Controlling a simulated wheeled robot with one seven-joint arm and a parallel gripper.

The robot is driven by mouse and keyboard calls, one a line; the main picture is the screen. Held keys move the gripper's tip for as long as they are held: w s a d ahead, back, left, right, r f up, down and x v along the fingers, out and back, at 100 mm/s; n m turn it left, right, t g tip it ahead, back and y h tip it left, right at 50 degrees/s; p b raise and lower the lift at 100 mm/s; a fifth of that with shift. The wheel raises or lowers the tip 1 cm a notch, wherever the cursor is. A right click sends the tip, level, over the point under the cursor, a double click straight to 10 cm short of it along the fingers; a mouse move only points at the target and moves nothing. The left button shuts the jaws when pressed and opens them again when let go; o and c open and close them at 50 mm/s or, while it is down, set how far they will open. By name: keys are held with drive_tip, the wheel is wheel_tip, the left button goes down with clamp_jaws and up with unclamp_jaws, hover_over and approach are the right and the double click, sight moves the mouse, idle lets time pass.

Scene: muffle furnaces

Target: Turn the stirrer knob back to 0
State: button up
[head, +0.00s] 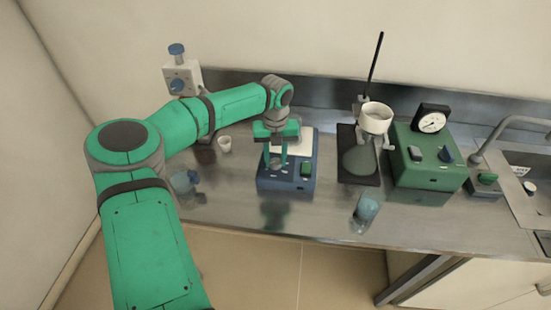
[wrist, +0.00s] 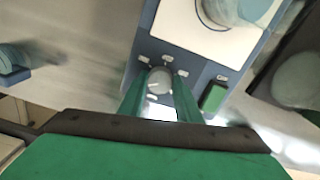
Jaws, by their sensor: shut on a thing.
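The stirrer (head: 298,180) is a blue box with a pale top plate, standing on the steel bench in the middle of the head view. Its small grey knob (wrist: 159,79) sits on the front panel, with several small white labels around it in the wrist view. My gripper (head: 276,162) comes down over the left part of that panel. Its two green fingers (wrist: 159,84) are shut on the knob, one on each side. The gripper hides the knob in the head view. I cannot read the labels or the knob's setting.
A green rocker switch (wrist: 213,97) sits right of the knob. A blue-tinted beaker (head: 366,208) is near the front edge; a small white cup (head: 225,144) is left.

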sight(276, 161)
drive_tip(key=o, duration=1.1)
drive_tip(key=shift+c, duration=0.2)
drive_tip(key=shift+r, duration=0.1)
wheel_tip(276, 161, up, 11)
drive_tip(key=shift+f, duration=0.2)
drive_tip(key=shift+d, duration=0.15)
